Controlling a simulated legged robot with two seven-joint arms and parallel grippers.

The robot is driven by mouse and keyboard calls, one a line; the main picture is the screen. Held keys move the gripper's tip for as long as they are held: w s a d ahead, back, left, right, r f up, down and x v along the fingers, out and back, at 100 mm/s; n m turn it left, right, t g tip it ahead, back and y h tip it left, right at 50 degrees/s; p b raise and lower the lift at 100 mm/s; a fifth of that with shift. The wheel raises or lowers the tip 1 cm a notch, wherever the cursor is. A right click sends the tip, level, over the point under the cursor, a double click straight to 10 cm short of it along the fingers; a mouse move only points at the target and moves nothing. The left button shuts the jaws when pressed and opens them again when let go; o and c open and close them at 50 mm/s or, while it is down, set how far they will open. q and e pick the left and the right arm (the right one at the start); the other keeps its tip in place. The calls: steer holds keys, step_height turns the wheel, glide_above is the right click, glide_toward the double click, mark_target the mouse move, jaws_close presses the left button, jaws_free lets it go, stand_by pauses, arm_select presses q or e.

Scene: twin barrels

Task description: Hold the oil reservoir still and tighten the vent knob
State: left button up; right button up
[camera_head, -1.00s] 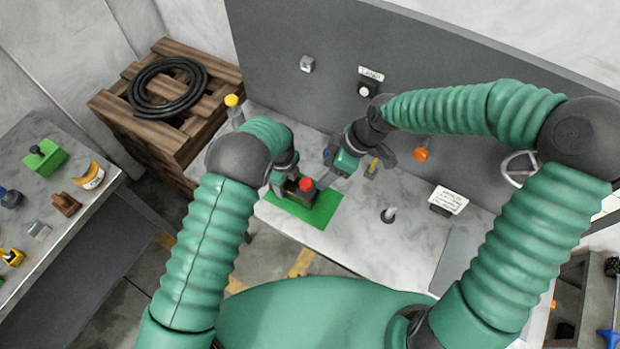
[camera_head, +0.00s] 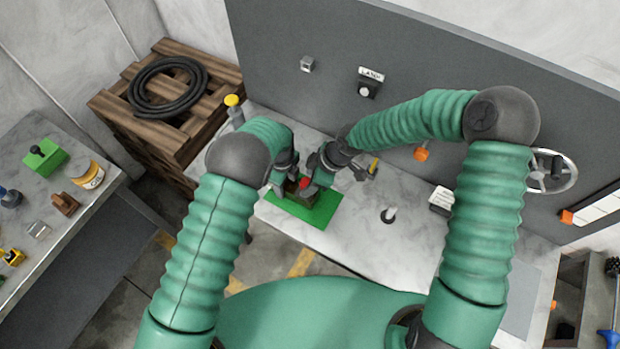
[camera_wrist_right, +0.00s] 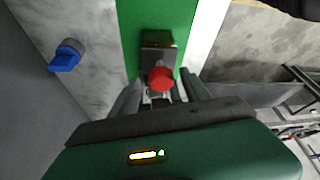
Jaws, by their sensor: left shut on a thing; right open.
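The oil reservoir (camera_head: 293,191) is a small dark box on a green mat (camera_head: 318,212) on the bench. It also shows in the right wrist view (camera_wrist_right: 160,39). Its red vent knob (camera_head: 305,182) shows as a round red cap in the right wrist view (camera_wrist_right: 161,79). My left gripper (camera_head: 287,184) is shut on the reservoir from the left; its fingertips are mostly hidden. My right gripper (camera_head: 315,180) is open at the knob's right side. In the right wrist view its fingers (camera_wrist_right: 161,90) stand either side of the knob, with gaps; contact cannot be told.
A blue knob (camera_wrist_right: 65,57) is on the left in the right wrist view. A grey panel (camera_head: 300,30) rises behind the bench, with an orange knob (camera_head: 421,154) and handwheel (camera_head: 553,172). A metal post (camera_head: 389,214) stands on the bench. A pallet stack (camera_head: 150,125) is at left.

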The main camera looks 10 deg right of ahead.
jaws_close()
steer(key=shift+m, duration=0.3)
steer(key=m, duration=0.1)
steer(key=m+t+h, duration=0.1)
steer(key=m, duration=0.1)
steer(key=shift+s+a+m, duration=0.15)
steer(key=shift+m, duration=0.15)
steer(key=shift+m+t+h, duration=0.3)
steer(key=shift+m+t, duration=0.2)
steer(key=shift+m, duration=0.4)
steer(key=shift+r, duration=0.1)
jaws_free()
steer(key=shift+s, duration=0.1)
